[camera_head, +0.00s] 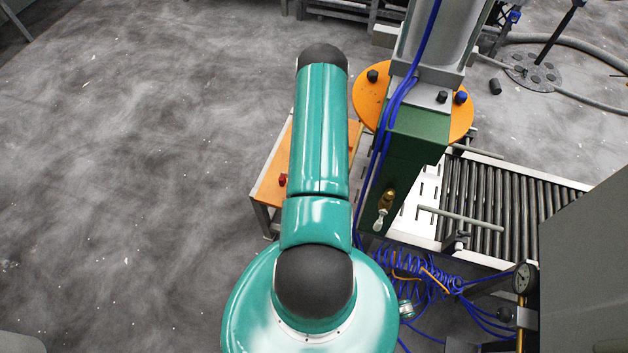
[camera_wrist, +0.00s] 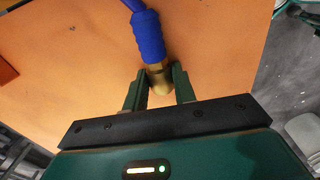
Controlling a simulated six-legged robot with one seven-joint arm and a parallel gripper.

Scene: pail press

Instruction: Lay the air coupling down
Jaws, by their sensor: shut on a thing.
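The air coupling (camera_wrist: 149,38) shows in the wrist view as a blue ribbed sleeve with a brass end, and a blue hose leaves its top. My gripper (camera_wrist: 161,80) is shut on the brass end, one green finger on each side. An orange tabletop (camera_wrist: 85,65) fills most of the view behind it. I cannot tell whether the coupling touches that surface. In the head view, my teal arm hides the gripper and coupling, and part of the orange table (camera_head: 270,186) shows beside the arm.
A green press column (camera_head: 412,135) with an orange disc (camera_head: 372,97) stands right of my arm. Blue coiled hose (camera_head: 425,283) lies below it, near a roller conveyor (camera_head: 520,205). A small red object (camera_head: 283,180) is on the table's left edge. Open floor lies left.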

